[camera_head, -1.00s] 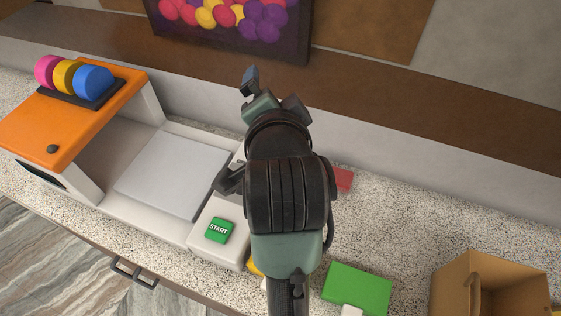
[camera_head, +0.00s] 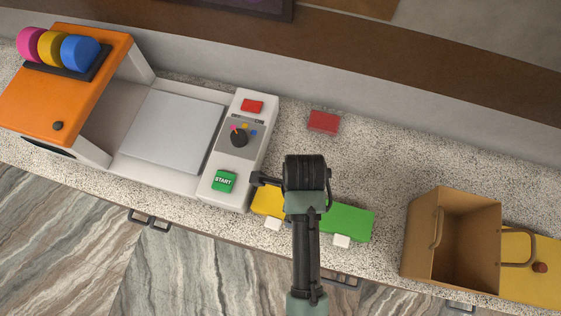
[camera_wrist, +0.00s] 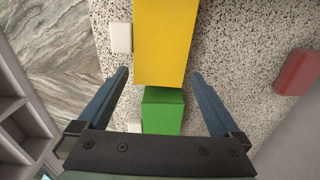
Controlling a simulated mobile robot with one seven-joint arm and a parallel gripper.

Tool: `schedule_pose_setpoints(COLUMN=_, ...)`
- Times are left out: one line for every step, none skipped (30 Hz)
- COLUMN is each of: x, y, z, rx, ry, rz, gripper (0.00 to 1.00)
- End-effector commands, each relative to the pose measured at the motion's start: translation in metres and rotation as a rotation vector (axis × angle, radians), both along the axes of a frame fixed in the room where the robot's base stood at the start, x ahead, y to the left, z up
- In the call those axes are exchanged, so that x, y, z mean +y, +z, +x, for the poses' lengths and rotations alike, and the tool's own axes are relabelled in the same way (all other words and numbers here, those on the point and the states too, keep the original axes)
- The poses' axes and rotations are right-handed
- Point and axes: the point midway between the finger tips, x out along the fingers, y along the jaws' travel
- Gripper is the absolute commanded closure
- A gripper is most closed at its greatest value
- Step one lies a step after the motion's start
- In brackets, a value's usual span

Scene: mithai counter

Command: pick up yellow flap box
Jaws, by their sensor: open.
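The yellow flap box (camera_head: 267,202) lies on the speckled counter, partly hidden behind my arm, with a white tab (camera_head: 272,224) at its front edge. In the wrist view the yellow box (camera_wrist: 163,42) is at the top centre, just beyond my fingertips, its white tab (camera_wrist: 121,37) to the left. My gripper (camera_wrist: 160,76) is open and empty, pointing down. Its fingers lie on either side of the line where the yellow box meets a green box (camera_wrist: 164,108). In the head view my arm hides the fingertips.
The green box (camera_head: 346,219) with a white tab lies right of the yellow one. A white control panel with a green START button (camera_head: 223,181) stands close on the left. A red block (camera_head: 323,121) lies behind. A tan open bag (camera_head: 422,232) stands right. The counter's front edge is near.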

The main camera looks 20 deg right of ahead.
Motion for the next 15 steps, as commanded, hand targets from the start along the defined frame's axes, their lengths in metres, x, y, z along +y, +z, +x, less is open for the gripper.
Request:
schedule_pose_setpoints(x=0.0, y=-0.003, z=-0.001, rx=0.002, ry=0.0, rz=0.0, gripper=0.0)
schedule_pose_setpoints(x=0.0, y=-0.005, z=0.0, rx=0.001, ry=0.0, rz=0.001, gripper=0.0)
schedule_pose_setpoints(x=0.0, y=-0.006, z=0.0, rx=0.0, ry=0.001, rz=0.0, gripper=0.0)
schedule_pose_setpoints(x=0.0, y=-0.008, z=0.0, rx=0.0, ry=0.001, rz=0.0, gripper=0.0)
schedule_pose_setpoints(x=0.0, y=-0.009, z=-0.001, rx=0.001, ry=0.001, rz=0.001, gripper=0.0)
schedule_pose_setpoints(x=0.0, y=-0.013, z=-0.001, rx=0.002, ry=0.001, rz=0.0, gripper=0.0)
schedule_pose_setpoints(x=0.0, y=-0.016, z=-0.002, rx=0.003, ry=0.001, rz=0.001, gripper=0.0)
schedule_pose_setpoints(x=0.0, y=-0.02, z=-0.002, rx=0.003, ry=0.001, rz=0.001, gripper=0.0)
schedule_pose_setpoints(x=0.0, y=-0.025, z=-0.003, rx=0.003, ry=0.001, rz=0.001, gripper=0.0)
schedule_pose_setpoints(x=0.0, y=-0.029, z=-0.003, rx=0.003, ry=0.001, rz=0.001, gripper=0.0)
schedule_pose_setpoints(x=0.0, y=-0.033, z=-0.003, rx=0.003, ry=0.001, rz=0.001, gripper=0.0)
schedule_pose_setpoints(x=0.0, y=-0.039, z=-0.003, rx=0.002, ry=0.001, rz=0.0, gripper=0.0)
schedule_pose_setpoints(x=0.0, y=-0.044, z=-0.003, rx=0.001, ry=0.001, rz=0.001, gripper=0.0)
schedule_pose_setpoints(x=0.0, y=-0.047, z=-0.003, rx=0.001, ry=0.001, rz=0.001, gripper=0.0)
schedule_pose_setpoints(x=0.0, y=-0.051, z=-0.003, rx=0.0, ry=0.001, rz=0.0, gripper=0.0)
